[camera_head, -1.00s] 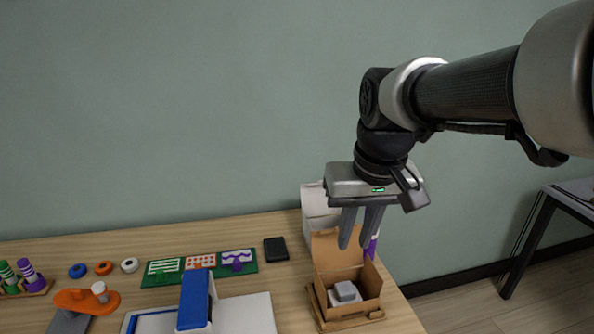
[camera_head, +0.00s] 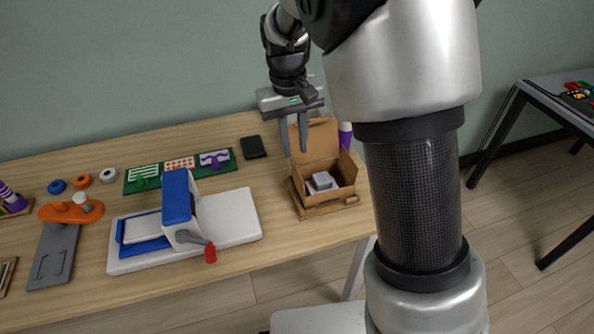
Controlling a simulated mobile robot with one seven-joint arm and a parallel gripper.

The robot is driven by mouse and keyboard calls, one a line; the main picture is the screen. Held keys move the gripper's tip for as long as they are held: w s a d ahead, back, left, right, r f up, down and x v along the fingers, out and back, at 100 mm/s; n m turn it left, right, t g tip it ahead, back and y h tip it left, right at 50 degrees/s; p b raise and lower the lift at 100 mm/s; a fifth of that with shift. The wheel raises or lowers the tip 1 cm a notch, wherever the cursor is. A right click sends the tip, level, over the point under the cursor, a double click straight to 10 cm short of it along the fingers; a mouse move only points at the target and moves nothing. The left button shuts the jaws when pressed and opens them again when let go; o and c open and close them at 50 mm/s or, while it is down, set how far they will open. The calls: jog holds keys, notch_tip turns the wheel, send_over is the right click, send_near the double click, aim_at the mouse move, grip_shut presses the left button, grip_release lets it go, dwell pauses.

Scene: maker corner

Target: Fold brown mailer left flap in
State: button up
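The brown mailer (camera_head: 345,174) is an open cardboard box at the right end of the table. Its back lid (camera_head: 322,138) stands upright, and a grey-white block (camera_head: 322,181) lies inside. The box sits on a brown wooden tray (camera_head: 311,211). The left side wall is partly visible; I cannot clearly make out a separate left flap. My gripper (camera_head: 294,152) points down above the box's back left corner, beside the lid. Its two fingers are apart with nothing visible between them. I cannot tell whether a finger touches the cardboard.
A white and blue press with a red-tipped lever (camera_head: 210,252) stands left of the box. A black flat item (camera_head: 253,147) and a green board (camera_head: 205,163) lie behind it. A purple and white object (camera_head: 345,134) stands behind the box. Bare tabletop lies between press and box.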

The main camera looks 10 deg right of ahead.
aim_at(297, 170)
jog(key=f, duration=0.3)
jog(key=f+b, duration=0.1)
jog(key=f, duration=0.5)
jog(key=shift+d, duration=0.35)
jog(key=shift+w, duration=0.1)
grip_shut()
